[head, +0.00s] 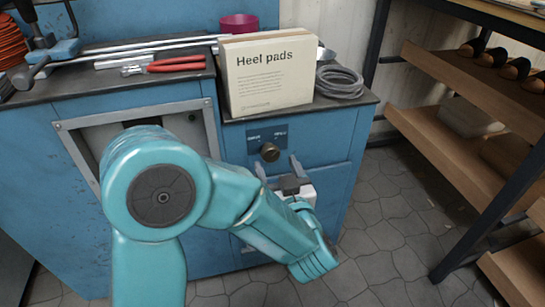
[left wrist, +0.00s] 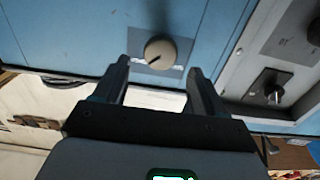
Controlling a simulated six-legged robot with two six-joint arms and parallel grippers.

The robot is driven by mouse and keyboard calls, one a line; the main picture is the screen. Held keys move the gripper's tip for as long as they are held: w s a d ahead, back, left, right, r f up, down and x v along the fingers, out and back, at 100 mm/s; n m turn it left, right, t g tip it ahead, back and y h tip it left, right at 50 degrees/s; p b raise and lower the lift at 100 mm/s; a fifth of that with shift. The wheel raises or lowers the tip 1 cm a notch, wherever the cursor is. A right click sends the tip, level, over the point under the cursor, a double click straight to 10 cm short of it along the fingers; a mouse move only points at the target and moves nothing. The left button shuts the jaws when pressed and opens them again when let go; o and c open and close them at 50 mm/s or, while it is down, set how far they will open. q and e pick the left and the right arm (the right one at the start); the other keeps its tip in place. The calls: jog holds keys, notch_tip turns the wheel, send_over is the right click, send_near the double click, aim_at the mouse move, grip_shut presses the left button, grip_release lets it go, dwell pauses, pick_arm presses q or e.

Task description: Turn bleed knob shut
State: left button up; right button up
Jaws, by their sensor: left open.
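The bleed knob (head: 269,152) is a round, dark brownish knob on a small labelled plate on the blue cabinet front. In the left wrist view the knob (left wrist: 160,52) looks grey-beige with a dark pointer line on its face. My left gripper (head: 277,167) is open just below and in front of it. In the left wrist view its two fingers (left wrist: 159,66) are spread, with the knob just beyond and between their tips. The fingers appear apart from the knob; contact cannot be made out. The plate's lettering is too small to read. My right gripper is not in view.
A Heel pads box (head: 268,75) and a coil of grey hose (head: 339,82) stand on the cabinet top above the knob. Red-handled pliers (head: 177,64) lie left. A shelf rack (head: 470,95) stands right.

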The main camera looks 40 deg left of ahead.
pick_arm(q)
jog(key=x, duration=0.4)
jog(key=c, duration=1)
